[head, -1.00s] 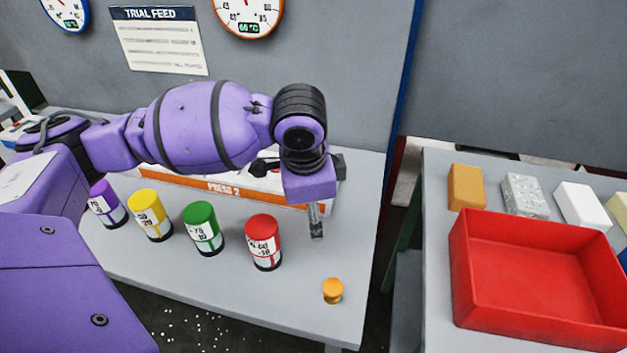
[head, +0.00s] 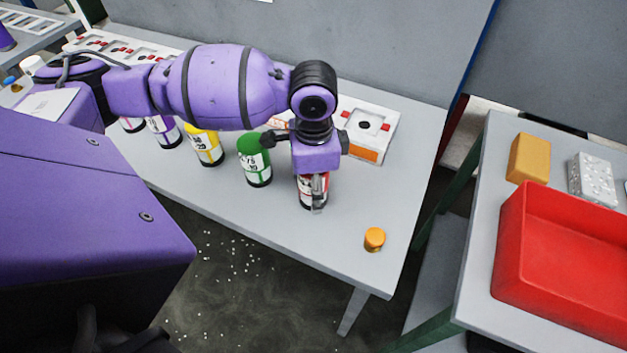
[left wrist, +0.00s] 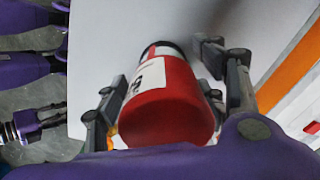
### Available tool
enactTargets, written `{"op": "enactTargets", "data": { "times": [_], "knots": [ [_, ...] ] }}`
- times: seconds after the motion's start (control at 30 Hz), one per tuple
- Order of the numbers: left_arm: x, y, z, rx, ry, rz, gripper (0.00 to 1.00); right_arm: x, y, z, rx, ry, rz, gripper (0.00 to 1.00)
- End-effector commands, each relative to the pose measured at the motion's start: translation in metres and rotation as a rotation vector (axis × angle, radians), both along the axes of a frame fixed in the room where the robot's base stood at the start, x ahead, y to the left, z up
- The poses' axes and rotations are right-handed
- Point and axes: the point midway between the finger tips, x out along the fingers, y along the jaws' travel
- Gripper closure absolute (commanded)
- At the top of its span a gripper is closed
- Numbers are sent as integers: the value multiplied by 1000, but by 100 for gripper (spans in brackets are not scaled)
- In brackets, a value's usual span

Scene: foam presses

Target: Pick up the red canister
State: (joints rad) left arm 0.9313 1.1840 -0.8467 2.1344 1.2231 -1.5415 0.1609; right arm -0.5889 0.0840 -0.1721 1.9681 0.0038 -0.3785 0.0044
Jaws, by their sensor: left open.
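The red canister (head: 303,187) stands on the grey table, at the right end of a row of canisters. In the head view my left gripper (head: 318,207) hangs in front of it and hides much of it. In the left wrist view the red canister (left wrist: 165,110), with a white label, lies between the two fingers of my left gripper (left wrist: 165,68). The fingers are open, one on each side, and contact cannot be made out. At the left of the left wrist view, what looks like my right gripper (left wrist: 47,114) is small, its jaws unclear.
A green canister (head: 253,160) stands close left of the red one, with a yellow canister (head: 207,147) beyond it. A small orange knob-like piece (head: 374,239) is near the table's right edge. A red tray (head: 530,285) sits on another table at the right.

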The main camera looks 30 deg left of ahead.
Motion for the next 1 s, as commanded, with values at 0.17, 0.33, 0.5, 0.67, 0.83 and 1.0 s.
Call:
{"op": "enactTargets", "data": {
  "times": [0.17,0.33,0.5,0.67,0.83,1.0],
  "knots": [
    [0,0,-2,-1,-2,-1,35,1,0,0,-1,-1,-1,60],
    [0,0,-2,-1,-2,0,47,1,0,1,-1,-2,-1,60],
    [0,0,-2,-1,-2,0,69,1,0,1,-1,-2,-1,60],
    [1,0,-2,0,-3,-1,88,1,0,1,-1,-2,-1,60],
    [1,0,-2,-1,-2,-1,88,1,0,1,-1,-2,-1,60],
    [1,0,4,-1,-4,0,88,2,0,2,1,-4,-1,60]
  ]
}}
